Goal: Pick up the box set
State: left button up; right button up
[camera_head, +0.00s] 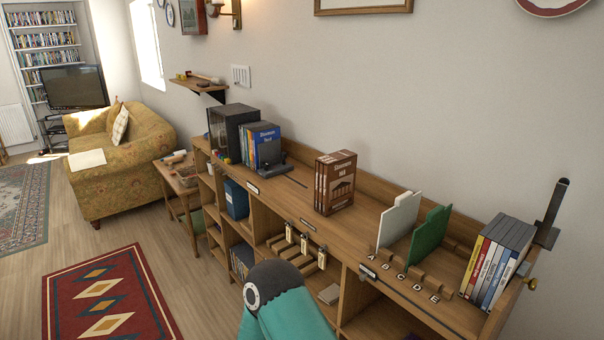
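A brown box set (335,183) with pale lettering and a building picture on its front stands upright on the wooden shelf top (295,200). Its side shows several dark reddish-brown spines. It stands apart from the things around it, with nothing touching its sides. A teal arm link of mine with a dark round joint rises at the bottom centre, in front of the shelf unit. Neither of my grippers shows in this view.
Blue cases (262,146) stand at the left beside a dark box (232,130). To the right are a white divider (398,220), a green divider (428,235), lettered slots A to E and a row of cases (497,262). Shelf top beside the brown box set is clear.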

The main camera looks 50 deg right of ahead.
aim_at(341, 171)
jog(key=u, duration=0.15)
jog(key=i, duration=1.2)
jog(key=z, duration=2)
jog(key=i, duration=0.45)
jog(key=u, duration=0.3)
jog(key=k, duration=0.45)
jog(key=z, duration=0.2)
